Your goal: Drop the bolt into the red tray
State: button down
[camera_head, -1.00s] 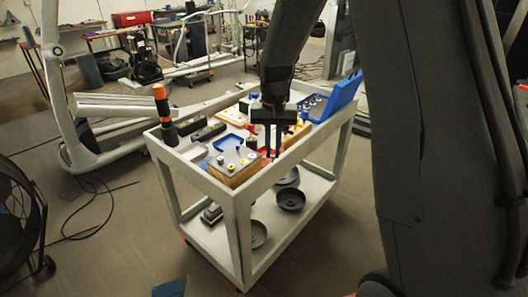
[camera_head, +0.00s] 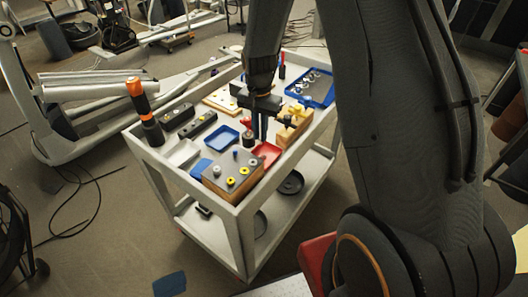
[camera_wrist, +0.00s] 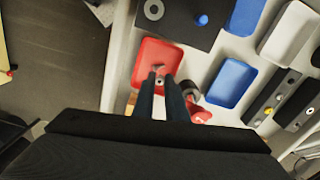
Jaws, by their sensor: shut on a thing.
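The red tray (camera_head: 269,150) lies on the cart top, and in the wrist view the red tray (camera_wrist: 150,52) is just beyond my fingertips. My gripper (camera_head: 260,132) points down over the cart, close to the tray. In the wrist view my gripper (camera_wrist: 161,76) is shut on the bolt (camera_wrist: 159,79), a small grey metal piece between the fingertips. The bolt appears over the tray's near part. The bolt's height above the tray floor is hard to tell. In the head view the bolt is too small to make out.
A wooden block with knobs (camera_head: 232,178) stands left of the tray, and a blue tray (camera_head: 221,138) lies behind it. A yellow-and-wood fixture (camera_head: 292,125) stands to the right. A dark round part with red (camera_wrist: 190,92) sits beside my fingers. An orange-handled tool (camera_head: 138,100) stands upright at left.

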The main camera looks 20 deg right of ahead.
jog(key=shift+m, duration=0.3)
jog(key=shift+s+f+b, duration=0.2)
jog(key=shift+f+b, duration=0.85)
jog(key=shift+f, duration=0.65)
jog(key=shift+s+f+b, duration=0.15)
jog(key=shift+f+b, duration=0.85)
jog(key=shift+f, duration=0.7)
jog(key=c, duration=1.7)
grip_release()
jog(key=shift+r+b, duration=0.95)
jog(key=shift+r, duration=3)
